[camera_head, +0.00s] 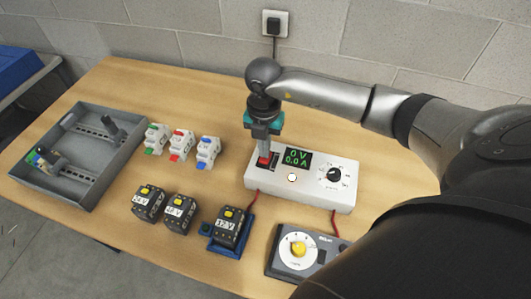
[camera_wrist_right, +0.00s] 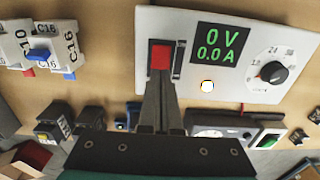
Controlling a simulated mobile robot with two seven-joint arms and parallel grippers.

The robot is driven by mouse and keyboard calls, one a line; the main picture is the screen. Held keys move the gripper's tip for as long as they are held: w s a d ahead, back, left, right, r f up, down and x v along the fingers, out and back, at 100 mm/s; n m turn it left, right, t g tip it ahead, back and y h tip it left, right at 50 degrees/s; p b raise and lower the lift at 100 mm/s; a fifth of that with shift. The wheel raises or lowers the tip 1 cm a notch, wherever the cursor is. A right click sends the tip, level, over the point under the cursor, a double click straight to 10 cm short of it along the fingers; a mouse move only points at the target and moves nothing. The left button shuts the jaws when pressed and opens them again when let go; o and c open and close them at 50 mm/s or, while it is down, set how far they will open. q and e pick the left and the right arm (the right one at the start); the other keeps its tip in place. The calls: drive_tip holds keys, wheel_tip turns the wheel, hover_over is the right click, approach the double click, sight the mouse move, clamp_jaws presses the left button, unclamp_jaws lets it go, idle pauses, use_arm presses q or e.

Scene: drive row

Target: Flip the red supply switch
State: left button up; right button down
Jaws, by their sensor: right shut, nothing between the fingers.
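The red supply switch (camera_head: 264,160) sits at the left end of the white power supply (camera_head: 310,195). The supply's green display reads 0 V and 0.0 A. In the wrist view the red switch (camera_wrist_right: 160,57) shows just past the tips of my right gripper (camera_wrist_right: 158,80). My right gripper (camera_head: 263,153) points down at the switch, its fingers closed together with nothing between them. The fingertips are at the switch's edge; I cannot tell whether they touch it. My left gripper is not in view.
A grey tray (camera_head: 128,183) with rails stands at the left. Green, red and blue breakers (camera_head: 181,145) stand beside it. Black relays (camera_head: 148,203) are in front, one on a blue base (camera_head: 218,247). A grey meter with a yellow knob (camera_head: 298,248) is at the front right.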

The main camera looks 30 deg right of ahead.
drive_tip(key=shift+f+b, duration=0.6)
drive_tip(key=shift+f, duration=0.25)
drive_tip(key=shift+s+r, duration=0.1)
idle(0.3)
wheel_tip(320, 180, up, 7)
drive_tip(key=p, duration=0.6)
idle(0.6)
